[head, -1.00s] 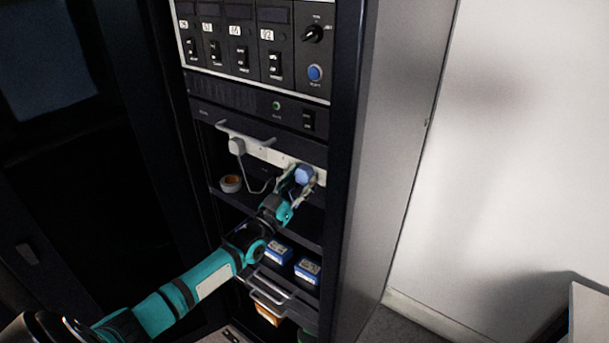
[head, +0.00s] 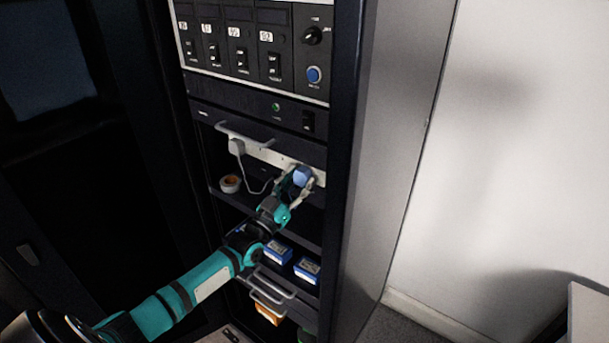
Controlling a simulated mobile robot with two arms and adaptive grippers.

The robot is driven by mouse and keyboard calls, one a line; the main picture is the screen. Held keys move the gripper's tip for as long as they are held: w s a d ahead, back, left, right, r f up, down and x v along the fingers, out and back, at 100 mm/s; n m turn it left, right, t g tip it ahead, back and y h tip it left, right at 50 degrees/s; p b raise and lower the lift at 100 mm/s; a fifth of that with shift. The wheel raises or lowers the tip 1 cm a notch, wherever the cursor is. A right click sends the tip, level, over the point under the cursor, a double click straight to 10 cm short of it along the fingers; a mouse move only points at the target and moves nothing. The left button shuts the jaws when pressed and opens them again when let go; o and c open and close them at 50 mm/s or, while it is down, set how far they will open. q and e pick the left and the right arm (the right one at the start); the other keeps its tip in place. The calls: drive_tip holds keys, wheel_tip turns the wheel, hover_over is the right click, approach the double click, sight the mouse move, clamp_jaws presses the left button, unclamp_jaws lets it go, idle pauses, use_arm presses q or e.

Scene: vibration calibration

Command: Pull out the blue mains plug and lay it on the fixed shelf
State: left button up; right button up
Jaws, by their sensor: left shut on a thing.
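The blue mains plug (head: 301,176) is at the right end of the white socket strip (head: 268,155) inside the rack. My left gripper (head: 298,184) is shut on the plug, with its fingers on either side of it. I cannot tell whether the plug's pins are in the strip, as its far side is hidden. A shelf (head: 310,222) lies below the strip, partly hidden by my gripper; it looks like the fixed shelf. My right gripper is not in view.
A white plug (head: 237,146) with a cord sits at the strip's left end. A grey bar handle (head: 243,134) crosses in front. A tape roll (head: 230,184) lies on the shelf's left. Blue boxes (head: 307,269) and a handled drawer (head: 268,293) are below. The rack's side wall (head: 345,200) bounds the right.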

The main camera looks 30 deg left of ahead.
sight(299, 177)
use_arm(q)
drive_tip(key=shift+s+f, duration=0.15)
drive_tip(key=shift+s, duration=0.15)
drive_tip(key=shift+s, duration=0.25)
drive_tip(key=shift+p, duration=0.35)
drive_tip(key=shift+s+r, duration=0.2)
drive_tip(key=shift+s+a+p, duration=0.1)
drive_tip(key=shift+s+p, duration=0.4)
drive_tip(key=shift+s, duration=0.1)
drive_tip(key=shift+s+p, duration=0.45)
drive_tip(key=shift+s, duration=0.4)
drive_tip(key=shift+f, duration=0.1)
